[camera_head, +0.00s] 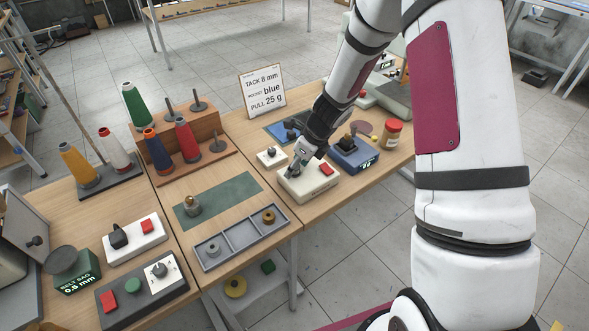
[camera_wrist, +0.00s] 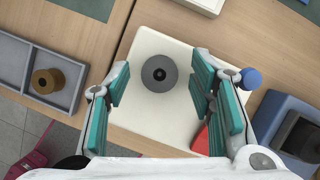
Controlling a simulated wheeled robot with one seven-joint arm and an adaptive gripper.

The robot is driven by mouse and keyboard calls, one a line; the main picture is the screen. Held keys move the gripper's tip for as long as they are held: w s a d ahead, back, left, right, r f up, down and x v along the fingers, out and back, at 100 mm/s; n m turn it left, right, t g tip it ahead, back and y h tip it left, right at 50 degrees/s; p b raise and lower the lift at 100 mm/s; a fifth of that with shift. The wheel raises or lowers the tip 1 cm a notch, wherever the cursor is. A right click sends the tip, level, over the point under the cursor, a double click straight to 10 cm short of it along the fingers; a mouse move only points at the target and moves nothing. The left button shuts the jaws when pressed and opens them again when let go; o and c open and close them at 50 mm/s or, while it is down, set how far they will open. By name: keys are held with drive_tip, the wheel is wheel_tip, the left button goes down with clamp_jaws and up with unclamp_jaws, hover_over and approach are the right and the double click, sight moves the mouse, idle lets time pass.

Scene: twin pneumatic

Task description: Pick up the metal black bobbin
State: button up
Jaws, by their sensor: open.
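A dark grey-black round piece with a small central hole (camera_wrist: 159,73), which looks like the metal black bobbin, sits on top of a cream box (camera_wrist: 145,115). My gripper (camera_wrist: 158,88) is open above it, with one teal-padded finger on each side of the piece and a gap on both sides. In the head view my gripper (camera_head: 297,168) is over the same cream box (camera_head: 312,187) and mostly hides the piece. Whether the fingertips have reached its height I cannot tell.
A red button (camera_head: 326,169) is on the cream box, close to my right finger in the wrist view. A blue device (camera_head: 354,155) stands to the right. A grey tray (camera_head: 240,237) with a grey and a brass bobbin (camera_head: 268,216) lies to the left. Thread cones stand further left.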

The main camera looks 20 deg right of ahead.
drive_tip(key=c, duration=1)
drive_tip(key=shift+c, duration=0.2)
